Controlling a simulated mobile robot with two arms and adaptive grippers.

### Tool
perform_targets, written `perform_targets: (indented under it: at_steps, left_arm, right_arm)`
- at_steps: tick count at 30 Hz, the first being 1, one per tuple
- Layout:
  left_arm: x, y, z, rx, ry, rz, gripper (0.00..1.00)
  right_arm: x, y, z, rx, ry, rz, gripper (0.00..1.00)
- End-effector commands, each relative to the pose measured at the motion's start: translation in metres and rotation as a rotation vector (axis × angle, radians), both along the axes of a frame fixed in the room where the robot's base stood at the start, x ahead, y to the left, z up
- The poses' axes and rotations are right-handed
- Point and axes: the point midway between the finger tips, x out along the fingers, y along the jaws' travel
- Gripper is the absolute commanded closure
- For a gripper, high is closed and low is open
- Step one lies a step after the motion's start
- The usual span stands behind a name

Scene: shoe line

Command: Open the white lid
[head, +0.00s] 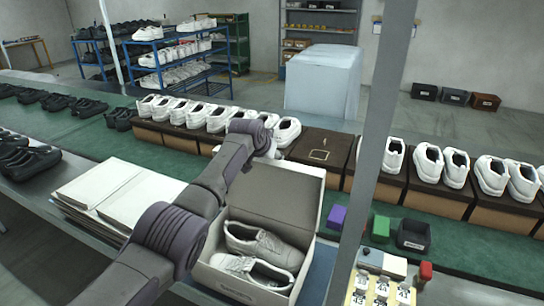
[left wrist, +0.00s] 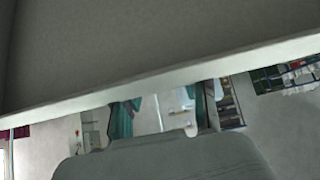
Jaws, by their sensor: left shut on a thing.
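The white lid (head: 278,196) stands raised at the back of an open white shoebox (head: 310,255), its grey inner face showing. A pair of white shoes (head: 262,250) lies in the box. My left arm reaches across the box's left side, and my left gripper (head: 270,150) is shut on the lid at its top edge; the fingers are mostly hidden behind the arm. In the left wrist view a large grey surface with a pale rim (left wrist: 150,85), apparently the lid, fills the upper part very close. My right gripper is not in view.
Stacked white sheets or flat boxes (head: 115,190) lie left of the box. A purple block (head: 336,217), a green block (head: 380,228) and a dark tray (head: 413,234) lie to the right. A grey post (head: 378,130) stands right of the box. White shoes on boxes (head: 455,165) line the green belt behind.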

Motion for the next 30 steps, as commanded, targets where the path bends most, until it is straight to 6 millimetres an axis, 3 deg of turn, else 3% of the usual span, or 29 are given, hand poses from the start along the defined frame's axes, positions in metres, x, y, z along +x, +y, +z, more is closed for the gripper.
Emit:
perform_targets:
  at_steps: [9,10,14,30]
  left_arm:
    - [-0.0019,0.0016,-0.0083,0.004,0.012,0.001,1.00]
    - [-0.0021,0.0016,-0.0086,0.004,0.013,0.001,0.51]
    - [-0.0025,0.0017,-0.0099,0.005,0.016,0.001,0.30]
    - [-0.0054,0.0002,-0.0086,0.003,0.019,-0.003,0.29]
  right_arm:
    - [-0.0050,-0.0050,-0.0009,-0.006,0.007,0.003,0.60]
    - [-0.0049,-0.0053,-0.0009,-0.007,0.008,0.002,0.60]
    - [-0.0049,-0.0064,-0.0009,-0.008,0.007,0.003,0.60]
    - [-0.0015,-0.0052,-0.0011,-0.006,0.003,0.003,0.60]
